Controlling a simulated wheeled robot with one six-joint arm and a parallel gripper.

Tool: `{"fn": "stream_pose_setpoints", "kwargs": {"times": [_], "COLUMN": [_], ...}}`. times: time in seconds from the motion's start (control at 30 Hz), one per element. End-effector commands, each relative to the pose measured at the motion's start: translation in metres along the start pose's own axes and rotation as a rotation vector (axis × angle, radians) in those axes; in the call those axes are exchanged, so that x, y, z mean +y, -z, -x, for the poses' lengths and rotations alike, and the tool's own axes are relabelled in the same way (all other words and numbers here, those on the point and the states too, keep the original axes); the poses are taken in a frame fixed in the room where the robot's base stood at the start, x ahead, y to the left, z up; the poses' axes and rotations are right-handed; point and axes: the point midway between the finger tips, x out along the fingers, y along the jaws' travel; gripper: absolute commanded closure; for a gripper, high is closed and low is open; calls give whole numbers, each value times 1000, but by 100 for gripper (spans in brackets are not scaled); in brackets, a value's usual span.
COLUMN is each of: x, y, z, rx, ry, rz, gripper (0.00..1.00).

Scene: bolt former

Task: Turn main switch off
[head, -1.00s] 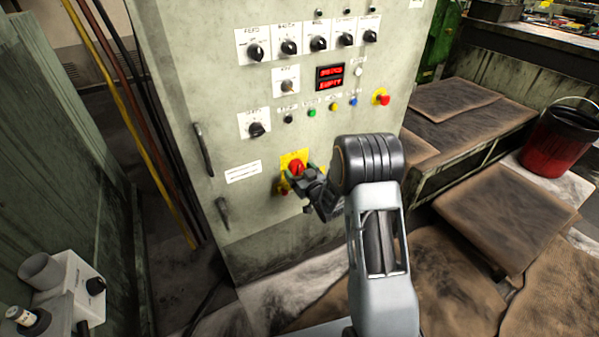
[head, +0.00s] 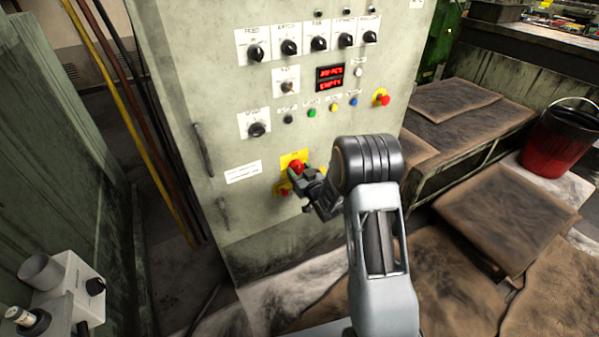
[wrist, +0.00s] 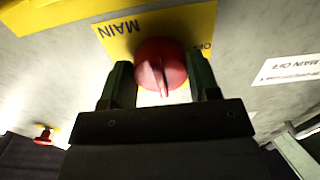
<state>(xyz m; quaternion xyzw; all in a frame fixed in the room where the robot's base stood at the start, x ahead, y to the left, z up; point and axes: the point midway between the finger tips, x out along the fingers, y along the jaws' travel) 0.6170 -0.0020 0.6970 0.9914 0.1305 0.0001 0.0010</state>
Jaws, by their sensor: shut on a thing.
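The main switch is a red rotary knob on a yellow plate low on the grey-green control cabinet. In the head view the knob (head: 296,167) shows just above my gripper (head: 297,178), which partly covers the plate (head: 288,158). In the wrist view the red knob (wrist: 160,65) sits between the two green fingers of my gripper (wrist: 161,80), which is shut on it. The plate (wrist: 125,32) reads "MAIN", with a partly hidden "OFF" mark at the right. The knob's raised ridge points toward the bottom of the wrist picture, leaning slightly right.
Above the switch are several black selector knobs (head: 289,47), a red display (head: 330,78) and a red button (head: 382,98). Cabinet handles (head: 202,149) are at the left. Boards (head: 495,215) and a red bucket (head: 556,142) stand at the right.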

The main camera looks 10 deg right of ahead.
Motion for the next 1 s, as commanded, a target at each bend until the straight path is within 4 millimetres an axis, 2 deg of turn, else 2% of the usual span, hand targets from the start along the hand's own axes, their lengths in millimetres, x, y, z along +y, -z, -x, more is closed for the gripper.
{"fn": "stream_pose_setpoints", "kwargs": {"times": [0.37,1.0], "x": [0,2], "y": [-5,-6], "z": [0,0], "rx": [4,4], "ry": [-1,-2], "rz": [158,761], "gripper": [68,68]}}
